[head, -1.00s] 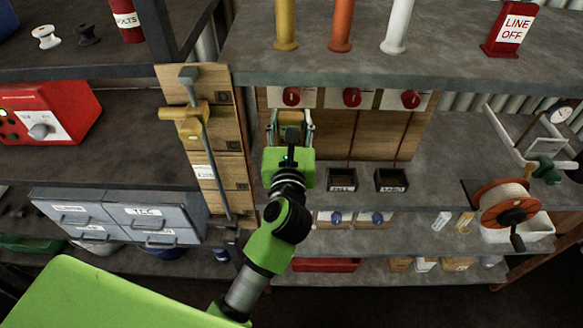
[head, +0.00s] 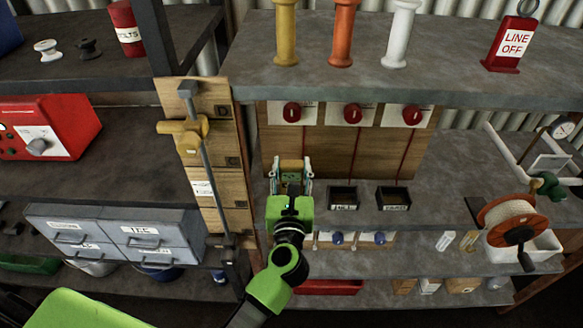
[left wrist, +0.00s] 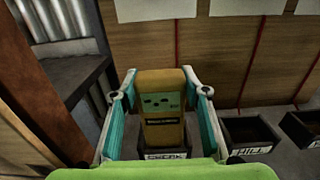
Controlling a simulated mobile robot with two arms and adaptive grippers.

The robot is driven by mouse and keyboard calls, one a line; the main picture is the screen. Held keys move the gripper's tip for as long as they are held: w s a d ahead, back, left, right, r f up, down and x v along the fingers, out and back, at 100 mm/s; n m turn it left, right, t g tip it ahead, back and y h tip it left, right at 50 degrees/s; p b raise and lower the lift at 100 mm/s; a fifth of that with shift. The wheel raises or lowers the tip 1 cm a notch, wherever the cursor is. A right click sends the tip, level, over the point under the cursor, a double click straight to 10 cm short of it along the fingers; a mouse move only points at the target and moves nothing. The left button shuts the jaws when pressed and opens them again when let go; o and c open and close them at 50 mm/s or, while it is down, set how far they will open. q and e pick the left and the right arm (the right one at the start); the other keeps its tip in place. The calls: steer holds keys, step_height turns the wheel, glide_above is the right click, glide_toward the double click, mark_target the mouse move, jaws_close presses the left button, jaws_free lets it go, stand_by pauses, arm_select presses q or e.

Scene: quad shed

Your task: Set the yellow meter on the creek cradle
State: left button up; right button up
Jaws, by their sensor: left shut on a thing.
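The yellow meter (left wrist: 162,105) is upright between the fingers of my left gripper (left wrist: 160,78) in the left wrist view, its greenish face toward the camera. My left gripper (head: 290,168) is shut on it in the head view, in front of the wooden panel. The dark creek cradle (left wrist: 168,155), with a white label, is directly under the meter's lower end. I cannot tell whether the meter touches its floor. The head view hides this cradle behind my gripper. My right gripper is not in view.
The hill cradle (head: 343,197) and a third dark cradle (head: 393,197) stand empty to the right. A wooden post with a yellow lever (head: 183,130) is at left. The upper shelf (head: 340,75) overhangs the panel. An orange cable reel (head: 510,218) is at far right.

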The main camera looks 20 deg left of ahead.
arm_select(q)
steer(key=shift+f, duration=0.15)
steer(key=o, duration=1.6)
steer(key=shift+c, duration=0.2)
steer(key=shift+o, duration=0.3)
steer(key=shift+r, duration=0.25)
steer(key=b+v, duration=0.3)
steer(key=v, duration=0.9)
